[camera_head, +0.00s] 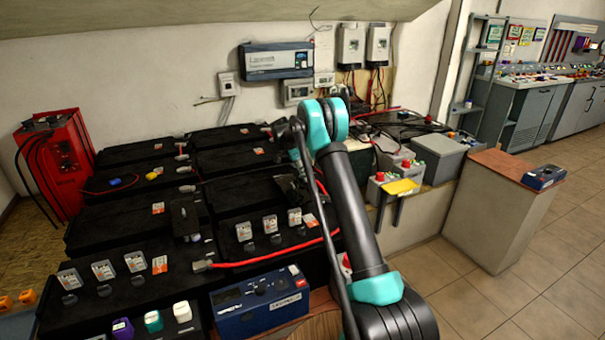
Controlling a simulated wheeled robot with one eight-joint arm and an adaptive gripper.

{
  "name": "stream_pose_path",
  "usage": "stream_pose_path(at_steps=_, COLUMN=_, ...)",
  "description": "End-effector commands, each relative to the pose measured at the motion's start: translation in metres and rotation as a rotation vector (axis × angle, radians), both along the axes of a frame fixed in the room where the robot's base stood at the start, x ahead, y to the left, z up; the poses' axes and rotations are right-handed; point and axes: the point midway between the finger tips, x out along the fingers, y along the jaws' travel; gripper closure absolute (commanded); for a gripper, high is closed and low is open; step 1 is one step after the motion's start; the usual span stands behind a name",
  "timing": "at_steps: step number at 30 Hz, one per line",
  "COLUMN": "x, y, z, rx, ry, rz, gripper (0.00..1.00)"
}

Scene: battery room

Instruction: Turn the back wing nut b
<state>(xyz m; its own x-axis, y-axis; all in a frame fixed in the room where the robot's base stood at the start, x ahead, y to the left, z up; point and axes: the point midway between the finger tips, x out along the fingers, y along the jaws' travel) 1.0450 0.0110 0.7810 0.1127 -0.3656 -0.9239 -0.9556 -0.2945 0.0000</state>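Large black batteries (128,217) stand in stepped rows at left and centre. Grey terminal fittings (203,265) sit on them, some with red cable attached. I cannot tell which small fitting is the back wing nut b; it is too small to make out or hidden behind my arm. My arm rises from the bottom right to a teal joint near the middle and covers part of the battery rows. I cannot make out my gripper or its fingers in this view.
A blue instrument box (260,302) lies in front of the batteries. A red charger (56,163) stands at left. Tiled floor (520,292) is clear at lower right.

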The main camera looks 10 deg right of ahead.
Motion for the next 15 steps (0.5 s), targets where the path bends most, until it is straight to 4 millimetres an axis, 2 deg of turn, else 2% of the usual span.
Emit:
stream_pose_path(at_steps=5, x=-0.002, y=0.006, z=0.015, rx=0.000, ry=0.000, rz=0.001, gripper=0.69)
stream_pose_path(at_steps=15, x=-0.010, y=0.031, z=0.078, rx=0.000, ry=-0.001, rz=0.001, gripper=0.69)
